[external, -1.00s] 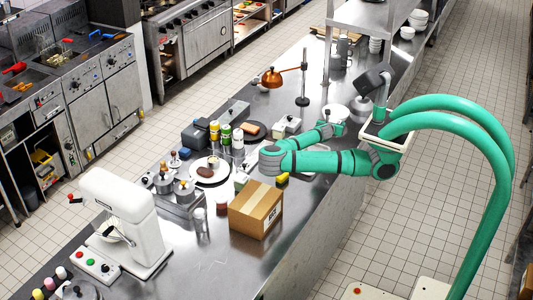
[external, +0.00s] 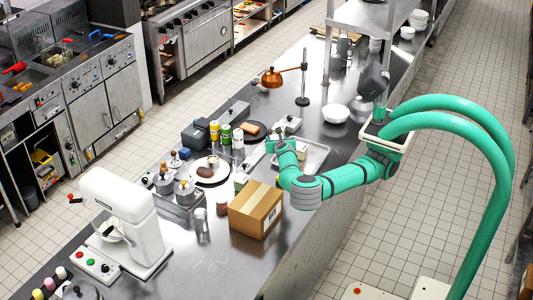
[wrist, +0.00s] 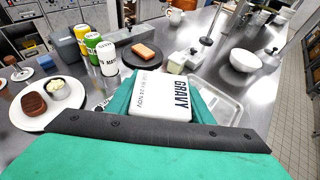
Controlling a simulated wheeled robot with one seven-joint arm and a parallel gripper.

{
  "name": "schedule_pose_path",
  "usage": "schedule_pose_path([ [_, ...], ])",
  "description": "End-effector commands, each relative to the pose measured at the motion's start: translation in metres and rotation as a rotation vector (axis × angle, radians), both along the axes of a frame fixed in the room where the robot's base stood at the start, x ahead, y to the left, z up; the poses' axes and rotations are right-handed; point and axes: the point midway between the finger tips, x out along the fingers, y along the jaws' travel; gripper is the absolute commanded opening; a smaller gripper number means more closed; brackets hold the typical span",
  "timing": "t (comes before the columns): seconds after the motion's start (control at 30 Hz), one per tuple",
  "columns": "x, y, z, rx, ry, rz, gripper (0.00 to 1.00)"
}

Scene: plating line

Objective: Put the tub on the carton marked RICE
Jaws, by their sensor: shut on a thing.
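A white tub (wrist: 162,98) printed GRAVY sits between the teal fingers of my gripper (wrist: 165,88) in the wrist view. My gripper is shut on it. In the external view my gripper (external: 276,148) is over the steel table, behind the carton and to its right; the tub is too small there to make out clearly. A brown cardboard carton (external: 254,207) stands on the table near its right edge. Its label is too small to read. Its top looks bare. The carton does not show in the wrist view.
A metal tray (external: 317,156) lies right of my gripper, with a white bowl (external: 335,113) behind it. A plate with food (external: 208,172), several bottles (external: 226,135) and steel pots (external: 184,190) stand left. A white mixer (external: 130,215) stands front left. Bare table lies in front of the carton.

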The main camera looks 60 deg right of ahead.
Motion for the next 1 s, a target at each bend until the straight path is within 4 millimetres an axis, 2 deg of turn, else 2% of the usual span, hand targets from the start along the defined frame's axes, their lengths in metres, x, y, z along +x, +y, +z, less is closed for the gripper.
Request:
schedule_pose_path([
  [0.03, 0.003, 0.025, 0.003, 0.001, 0.000, 0.042, 0.20],
  [0.23, 0.005, 0.110, 0.014, 0.001, 0.000, 0.182, 0.20],
  [0.4, -0.004, 0.182, 0.024, 0.000, 0.001, 0.300, 0.20],
  [0.6, -0.024, 0.250, 0.034, 0.000, 0.001, 0.417, 0.20],
  [0.8, -0.038, 0.286, 0.040, -0.002, 0.002, 0.481, 0.20],
  [0.9, -0.041, 0.293, 0.037, -0.005, 0.002, 0.494, 0.20],
  [1.0, -0.041, 0.294, 0.025, -0.009, 0.002, 0.495, 0.20],
])
